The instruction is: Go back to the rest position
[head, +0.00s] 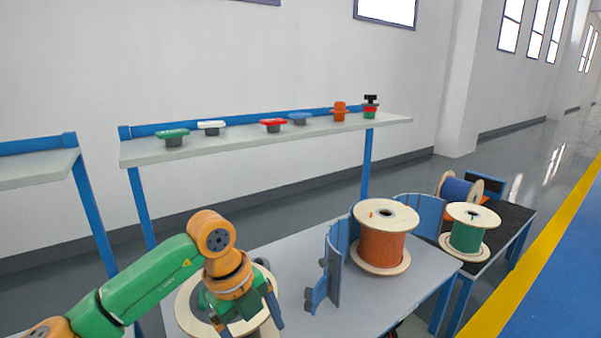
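My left arm, green and orange, comes in from the lower left. My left gripper (248,322) points down in front of a wooden spool flange (188,305) at the near left of the grey table. Its two dark fingers stand well apart, so it looks open, and I see nothing held between them. The gripper hides much of that spool. My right gripper is not in view.
An orange-wound spool (382,248) stands on the grey table (297,254) beside blue curved panels (335,262). A green-wound spool (467,237) and a blue-wound spool (455,191) sit on a dark table at right. A rear shelf (225,145) holds several small coloured parts.

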